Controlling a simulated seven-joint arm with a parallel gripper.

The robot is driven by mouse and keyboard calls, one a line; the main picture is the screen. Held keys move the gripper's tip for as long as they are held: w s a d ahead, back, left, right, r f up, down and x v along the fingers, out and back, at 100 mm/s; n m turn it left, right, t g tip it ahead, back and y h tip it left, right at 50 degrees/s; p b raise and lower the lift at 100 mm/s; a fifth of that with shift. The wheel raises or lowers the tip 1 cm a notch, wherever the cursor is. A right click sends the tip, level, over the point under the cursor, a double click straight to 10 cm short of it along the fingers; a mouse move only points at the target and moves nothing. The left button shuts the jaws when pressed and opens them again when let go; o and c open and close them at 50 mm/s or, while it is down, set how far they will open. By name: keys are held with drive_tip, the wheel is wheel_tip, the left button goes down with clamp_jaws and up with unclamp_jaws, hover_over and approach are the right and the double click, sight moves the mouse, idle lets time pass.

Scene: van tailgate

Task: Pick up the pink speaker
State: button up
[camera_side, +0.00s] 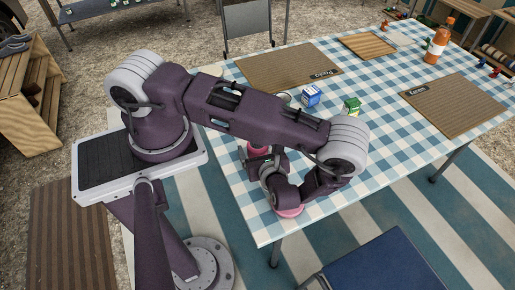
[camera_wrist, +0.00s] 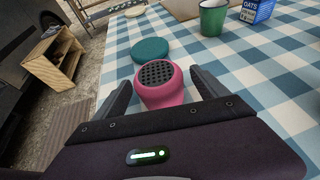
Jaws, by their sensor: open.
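The pink speaker (camera_wrist: 165,94) stands on the checked tablecloth in the wrist view, with its dark perforated grille facing up toward the camera. My gripper (camera_wrist: 160,80) is open, with one dark finger on the left of the speaker and one on the right. Narrow gaps seem to show between the fingers and the speaker, so I cannot tell that either touches it. In the side view my arm hides most of the speaker and the fingers, near the table's left edge.
A teal round object (camera_wrist: 151,50) lies just beyond the speaker. A green cup (camera_wrist: 213,18) and a blue oats box (camera_wrist: 257,11) stand farther back right.

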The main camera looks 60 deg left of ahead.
drive_tip(key=shift+a+f, duration=0.1)
drive_tip(key=shift+a, duration=0.15)
drive_tip(key=c, duration=1.6)
